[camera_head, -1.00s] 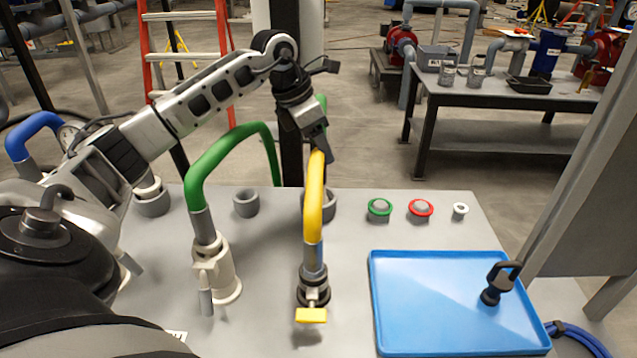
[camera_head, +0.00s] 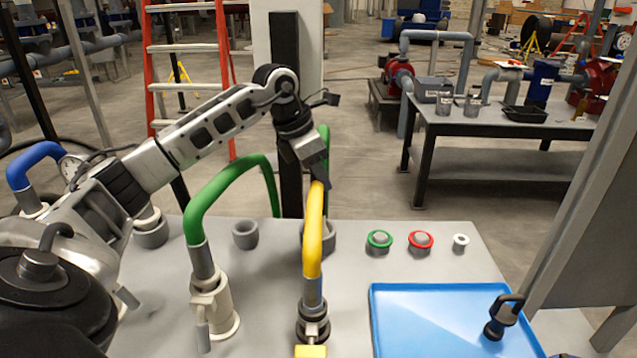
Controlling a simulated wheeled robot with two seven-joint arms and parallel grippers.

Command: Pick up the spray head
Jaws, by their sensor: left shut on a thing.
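A bent yellow hose piece (camera_head: 313,240) with a grey collar, a dark base and a yellow tab at the bottom stands upright on the grey table. My left gripper (camera_head: 320,182) reaches over from the left and is shut on its top end, with the fingertips partly hidden by the yellow bend. A black fitting with a loop handle (camera_head: 503,316) sits in the blue tray (camera_head: 440,291) on the right. I cannot tell from looks alone which piece is the spray head. My right gripper is not in view.
A green hose piece (camera_head: 231,178) with a cream body stands left of the yellow one, and a blue one (camera_head: 35,158) is far left. A grey ring (camera_head: 245,235) and green (camera_head: 379,240), red (camera_head: 420,241) and white (camera_head: 461,240) round parts line the back. A dark post stands behind.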

